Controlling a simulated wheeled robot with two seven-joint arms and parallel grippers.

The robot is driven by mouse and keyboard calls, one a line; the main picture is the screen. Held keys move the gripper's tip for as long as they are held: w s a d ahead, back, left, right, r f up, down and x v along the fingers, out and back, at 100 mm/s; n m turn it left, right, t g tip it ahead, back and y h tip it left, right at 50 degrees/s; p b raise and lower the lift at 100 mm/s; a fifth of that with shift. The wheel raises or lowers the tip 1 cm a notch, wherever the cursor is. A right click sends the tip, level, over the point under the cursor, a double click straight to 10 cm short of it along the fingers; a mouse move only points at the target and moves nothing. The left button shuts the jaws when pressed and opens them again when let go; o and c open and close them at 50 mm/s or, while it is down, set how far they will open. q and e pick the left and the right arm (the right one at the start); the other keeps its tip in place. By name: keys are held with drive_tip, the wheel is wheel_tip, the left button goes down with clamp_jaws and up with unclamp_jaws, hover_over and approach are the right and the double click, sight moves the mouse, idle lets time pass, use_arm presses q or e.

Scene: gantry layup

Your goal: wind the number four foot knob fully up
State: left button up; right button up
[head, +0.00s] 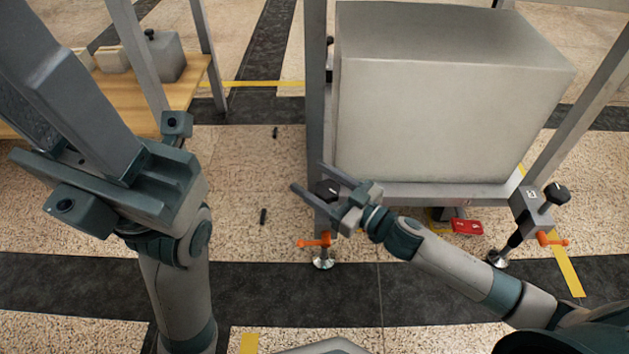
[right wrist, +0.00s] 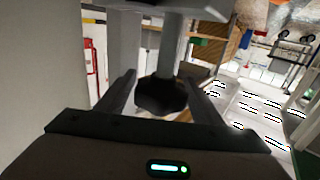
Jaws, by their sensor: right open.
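A black foot knob (head: 327,188) stands at the lower left of the gantry frame, above an orange lever (head: 313,241) and a round metal foot (head: 323,262). No number can be read on it. My right gripper (head: 308,176) is open, its fingers on either side of this knob. In the right wrist view the dark knob (right wrist: 160,95) shows between the two open fingers; contact cannot be told. A second black knob (head: 557,193) stands at the right leg, above another orange lever (head: 552,240). My left gripper (head: 130,185) is large at the left, away from the knobs; its opening is unclear.
A large grey block (head: 450,115) sits in the gantry frame just behind the right gripper. A red object (head: 467,226) lies below it. A wooden table (head: 190,92) stands at the back left. The floor between the arms is mostly clear.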

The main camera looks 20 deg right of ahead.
drive_tip(key=shift+w, duration=0.15)
drive_tip(key=c, duration=1.1)
drive_tip(key=shift+o, duration=0.3)
drive_tip(key=shift+a, duration=0.1)
